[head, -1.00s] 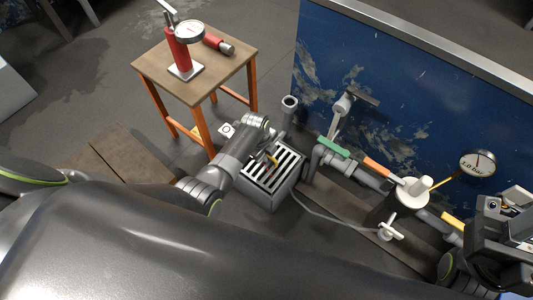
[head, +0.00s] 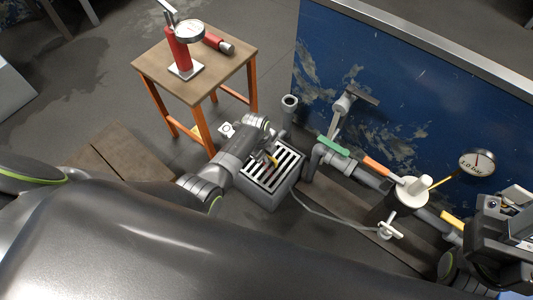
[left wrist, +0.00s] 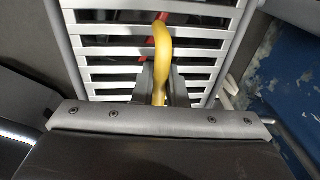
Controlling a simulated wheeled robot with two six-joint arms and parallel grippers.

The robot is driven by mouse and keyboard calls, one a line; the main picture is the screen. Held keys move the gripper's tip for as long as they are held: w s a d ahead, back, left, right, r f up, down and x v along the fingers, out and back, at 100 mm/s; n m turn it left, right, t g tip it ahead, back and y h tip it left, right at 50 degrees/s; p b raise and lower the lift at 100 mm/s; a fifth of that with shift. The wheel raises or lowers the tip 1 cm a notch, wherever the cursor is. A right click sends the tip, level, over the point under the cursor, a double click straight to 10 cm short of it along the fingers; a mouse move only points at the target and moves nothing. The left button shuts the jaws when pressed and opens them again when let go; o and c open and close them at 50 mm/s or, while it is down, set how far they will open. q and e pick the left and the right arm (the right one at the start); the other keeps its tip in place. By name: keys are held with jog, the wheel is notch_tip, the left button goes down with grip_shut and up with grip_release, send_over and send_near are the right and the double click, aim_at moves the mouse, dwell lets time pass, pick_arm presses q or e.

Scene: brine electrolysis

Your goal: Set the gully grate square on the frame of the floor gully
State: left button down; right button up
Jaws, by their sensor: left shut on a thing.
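The gully grate (head: 284,169) is a pale slatted plate with dark slots, over the grey box-shaped floor gully (head: 264,198). In the head view it looks roughly in line with the gully's top; I cannot tell whether it rests fully on the frame. My left gripper (head: 270,160) is over the grate, shut on its yellow handle. In the left wrist view the handle (left wrist: 162,45) rises between the fingers (left wrist: 160,88), and the slats (left wrist: 103,61) run straight across between two grey side rails. My right gripper (head: 490,228) is partly in view at the lower right, its jaws unclear.
A wooden stool (head: 222,68) with a red hand pump (head: 178,52) stands behind left. A blue wall (head: 420,110), grey pipework (head: 365,178) and a pressure gauge (head: 477,162) are to the right. A thin hose (head: 325,217) runs beside the gully.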

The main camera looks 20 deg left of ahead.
pick_arm(q)
jog(key=shift+f, duration=0.25)
dwell(0.3)
jog(key=c, duration=1.5)
grip_release()
jog(key=shift+o, duration=0.7)
